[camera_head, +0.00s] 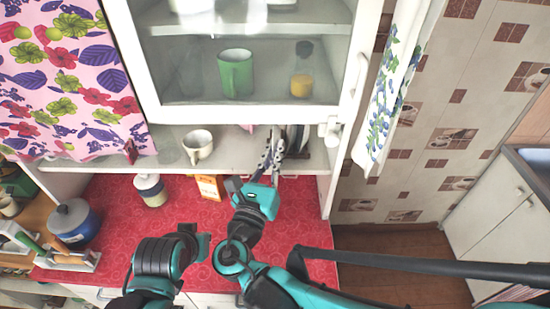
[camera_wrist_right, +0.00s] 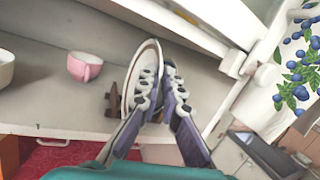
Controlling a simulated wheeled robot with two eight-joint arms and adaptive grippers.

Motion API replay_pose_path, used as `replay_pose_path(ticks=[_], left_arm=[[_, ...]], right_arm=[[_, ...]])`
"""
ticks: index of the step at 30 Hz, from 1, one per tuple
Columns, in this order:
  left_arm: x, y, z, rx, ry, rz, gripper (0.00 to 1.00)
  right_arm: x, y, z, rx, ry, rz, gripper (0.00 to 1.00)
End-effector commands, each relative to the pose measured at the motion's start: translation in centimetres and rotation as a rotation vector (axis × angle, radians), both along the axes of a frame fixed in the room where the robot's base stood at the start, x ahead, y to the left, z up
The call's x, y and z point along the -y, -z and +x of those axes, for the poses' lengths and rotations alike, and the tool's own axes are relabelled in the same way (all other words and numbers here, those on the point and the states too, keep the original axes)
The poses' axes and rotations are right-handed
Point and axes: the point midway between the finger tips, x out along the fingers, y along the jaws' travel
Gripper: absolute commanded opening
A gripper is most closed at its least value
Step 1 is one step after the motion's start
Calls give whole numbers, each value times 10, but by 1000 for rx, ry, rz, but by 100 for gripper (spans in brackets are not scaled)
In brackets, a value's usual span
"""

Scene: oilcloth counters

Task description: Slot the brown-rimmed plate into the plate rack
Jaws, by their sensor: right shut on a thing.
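My right gripper (camera_head: 273,155) reaches onto the shelf under the glass cabinet. In the right wrist view its two purple-grey fingers (camera_wrist_right: 163,90) are shut on the brown-rimmed plate (camera_wrist_right: 139,62). The plate stands nearly edge-on and upright, partly hidden by the fingers. The brown plate rack (camera_wrist_right: 112,101) shows just left of the plate, close to it; most of it is hidden, so I cannot tell whether the plate sits in a slot. My left gripper (camera_head: 198,241) is low over the red counter, and its fingers are unclear.
A cream cup (camera_head: 198,146) stands left on the shelf, and a pink cup (camera_wrist_right: 84,66) is nearer the plate. The cabinet bottom hangs close above. An orange box (camera_head: 209,187) and a lidded jar (camera_head: 150,190) stand on the red counter (camera_head: 110,215).

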Motion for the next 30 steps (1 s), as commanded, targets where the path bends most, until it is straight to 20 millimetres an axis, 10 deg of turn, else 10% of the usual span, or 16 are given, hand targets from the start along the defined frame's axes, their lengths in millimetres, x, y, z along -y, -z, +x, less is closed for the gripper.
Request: replay_pose_path(ticks=[30], left_arm=[[0,17,0,0,0,0,0]], right_arm=[[0,6,75,0,1,-1,0]])
